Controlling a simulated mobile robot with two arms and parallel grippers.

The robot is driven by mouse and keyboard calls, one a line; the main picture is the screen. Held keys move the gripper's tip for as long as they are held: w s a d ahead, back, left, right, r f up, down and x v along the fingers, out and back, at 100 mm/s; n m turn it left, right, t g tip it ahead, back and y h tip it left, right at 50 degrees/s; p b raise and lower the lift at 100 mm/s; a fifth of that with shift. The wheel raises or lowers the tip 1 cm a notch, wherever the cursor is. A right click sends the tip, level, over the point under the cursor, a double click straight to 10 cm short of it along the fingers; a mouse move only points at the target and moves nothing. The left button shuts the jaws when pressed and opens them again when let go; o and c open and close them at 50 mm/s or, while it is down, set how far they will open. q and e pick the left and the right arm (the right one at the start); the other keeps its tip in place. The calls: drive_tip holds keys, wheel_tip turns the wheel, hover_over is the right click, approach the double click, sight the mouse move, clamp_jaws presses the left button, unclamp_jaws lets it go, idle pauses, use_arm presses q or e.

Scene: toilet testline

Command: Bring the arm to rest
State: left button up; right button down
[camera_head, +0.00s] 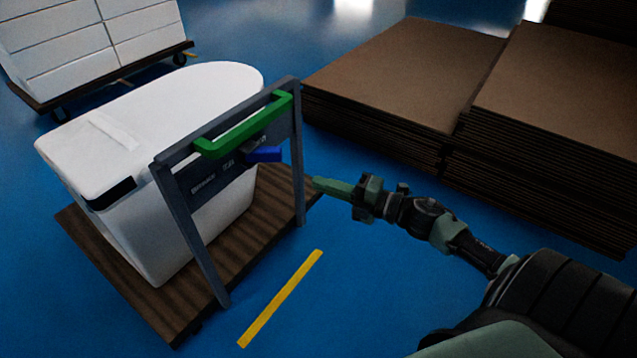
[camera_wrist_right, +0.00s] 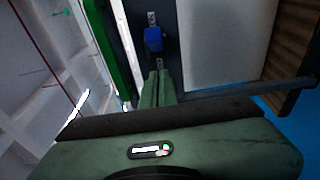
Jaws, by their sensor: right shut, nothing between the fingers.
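My right arm (camera_head: 430,218) reaches in from the lower right of the head view. Its gripper (camera_head: 318,184) is shut and empty, with its tip just right of the grey frame of the test cart. In the right wrist view the shut fingers (camera_wrist_right: 157,88) point toward the grey panel, with a blue part (camera_wrist_right: 153,40) beyond them. In the head view the blue part (camera_head: 264,154) sits on the panel below a green handle (camera_head: 245,125). I cannot tell from these views whether the fingertips touch the frame. My left gripper is not in view.
A white toilet (camera_head: 150,110) stands on a wooden cart base (camera_head: 150,310) behind the grey frame (camera_head: 300,160). Stacks of brown cardboard (camera_head: 410,70) stand at the right. White boxes on a trolley (camera_head: 110,87) are at the back left. Blue floor with a yellow stripe (camera_head: 280,298) is open in front.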

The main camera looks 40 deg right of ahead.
idle(0.4)
wheel_tip(320, 180, down, 15)
drive_tip(key=s+d+m+h, duration=0.25)
drive_tip(key=m+h, duration=0.55)
drive_tip(key=m, duration=0.4)
drive_tip(key=s+a+f+m+g+h, duration=0.1)
drive_tip(key=s+a+f+m+g, duration=0.4)
drive_tip(key=f, duration=0.4)
drive_tip(key=s+a+f+m+g+h, duration=0.1)
drive_tip(key=s+a+f+m+g, duration=0.15)
drive_tip(key=s+f, duration=0.5)
drive_tip(key=s+a+f+m+g+y, duration=0.1)
drive_tip(key=s+a+f+m+g, duration=0.1)
drive_tip(key=s+a+f+g, duration=0.6)
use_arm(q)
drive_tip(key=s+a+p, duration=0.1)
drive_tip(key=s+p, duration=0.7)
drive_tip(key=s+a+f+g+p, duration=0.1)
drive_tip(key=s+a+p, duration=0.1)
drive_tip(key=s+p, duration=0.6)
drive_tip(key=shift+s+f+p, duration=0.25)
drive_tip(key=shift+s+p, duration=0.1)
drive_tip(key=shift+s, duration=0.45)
use_arm(e)
drive_tip(key=s+d, duration=0.2)
drive_tip(key=s, duration=1.8)
drive_tip(key=shift+r+t, duration=0.2)
drive_tip(key=shift+t, duration=0.25)
